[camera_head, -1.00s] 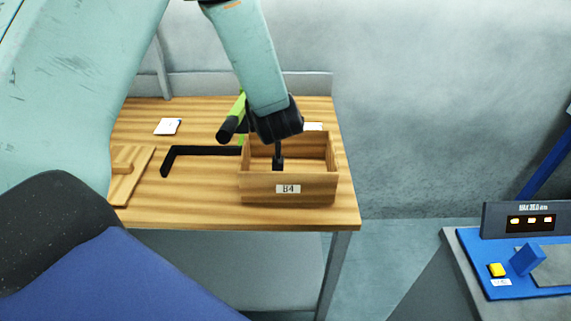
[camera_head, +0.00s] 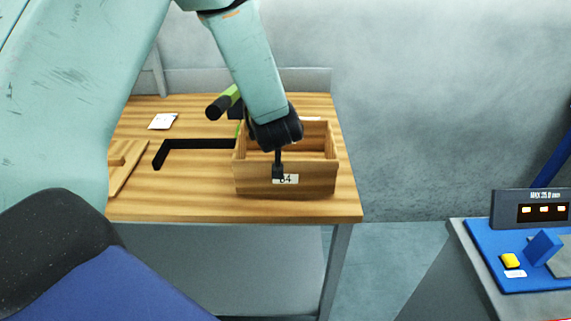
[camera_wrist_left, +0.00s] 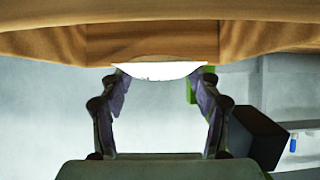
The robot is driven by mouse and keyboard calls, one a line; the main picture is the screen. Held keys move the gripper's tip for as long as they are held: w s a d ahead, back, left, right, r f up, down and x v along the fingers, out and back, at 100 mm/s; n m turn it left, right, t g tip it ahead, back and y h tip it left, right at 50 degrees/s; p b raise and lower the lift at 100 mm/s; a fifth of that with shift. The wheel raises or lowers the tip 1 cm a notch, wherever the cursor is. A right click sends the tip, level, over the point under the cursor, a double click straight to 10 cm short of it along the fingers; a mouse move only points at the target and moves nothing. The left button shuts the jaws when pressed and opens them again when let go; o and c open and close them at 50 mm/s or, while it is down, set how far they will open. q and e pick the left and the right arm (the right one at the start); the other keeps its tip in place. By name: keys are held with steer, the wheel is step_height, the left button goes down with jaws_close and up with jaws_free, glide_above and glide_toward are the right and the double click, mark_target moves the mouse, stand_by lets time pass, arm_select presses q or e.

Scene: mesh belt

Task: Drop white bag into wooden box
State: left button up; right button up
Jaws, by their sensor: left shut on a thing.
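The wooden box (camera_head: 312,182) stands near the right end of the wooden table, its labelled front wall towards me. The bag is hidden in the head view. My right gripper is not in view.
A black angled bar (camera_head: 205,146), a white card-like item (camera_head: 163,121) and a wooden piece (camera_head: 128,172) lie on the table (camera_head: 200,205) left of the box. A blue device (camera_head: 510,268) stands at right. Floor shows between table and device.

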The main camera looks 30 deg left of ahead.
arm_select(q)
steer(key=shift+a, duration=0.25)
steer(key=o, duration=0.8)
steer(key=shift+f, duration=0.1)
steer(key=o, duration=0.4)
steer(key=shift+d, duration=0.2)
steer(key=shift+a, duration=0.2)
